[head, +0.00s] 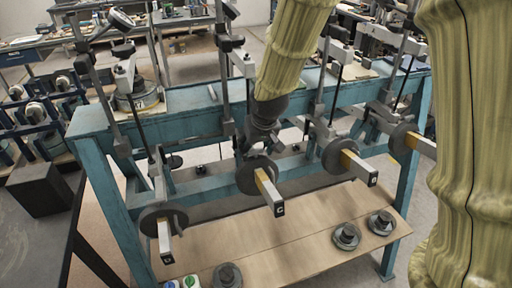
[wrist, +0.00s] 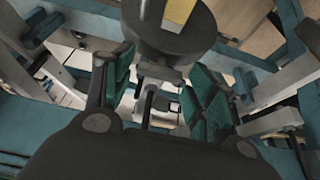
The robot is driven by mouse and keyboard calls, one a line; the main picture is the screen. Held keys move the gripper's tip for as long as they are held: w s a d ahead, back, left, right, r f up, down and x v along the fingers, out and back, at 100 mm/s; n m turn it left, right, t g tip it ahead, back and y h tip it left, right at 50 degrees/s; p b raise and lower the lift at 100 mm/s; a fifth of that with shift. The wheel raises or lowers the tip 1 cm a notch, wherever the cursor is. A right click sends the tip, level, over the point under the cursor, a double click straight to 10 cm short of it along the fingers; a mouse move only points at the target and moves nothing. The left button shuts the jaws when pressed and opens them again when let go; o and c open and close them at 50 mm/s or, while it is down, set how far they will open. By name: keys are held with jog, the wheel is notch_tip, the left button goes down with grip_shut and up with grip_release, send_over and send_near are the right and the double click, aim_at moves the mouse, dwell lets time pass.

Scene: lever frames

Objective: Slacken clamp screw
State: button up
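My gripper (head: 262,130) is at the middle lever of the blue-green frame, at the end of my sleeved arm, just above and behind the dark disc of the lever marked C (head: 278,211). In the wrist view my gripper (wrist: 160,85) has its green-padded fingers spread apart. A slim grey upright part (wrist: 145,105), possibly the clamp screw, shows between the fingers, with gaps on both sides. The dark round disc (wrist: 170,38) with a yellow and white bar lies just beyond the fingertips. In the head view the gripper and arm hide the clamp area.
Similar levers with discs stand on both sides, one at left (head: 163,222) and one marked K or similar at right (head: 358,167). Upright rods rise close to my arm. Loose dark weights (head: 346,237) lie on the wooden lower shelf (head: 290,245). A dark block (head: 40,190) is at far left.

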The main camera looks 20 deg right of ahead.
jog(key=c, duration=0.5)
jog(key=shift+c, duration=0.2)
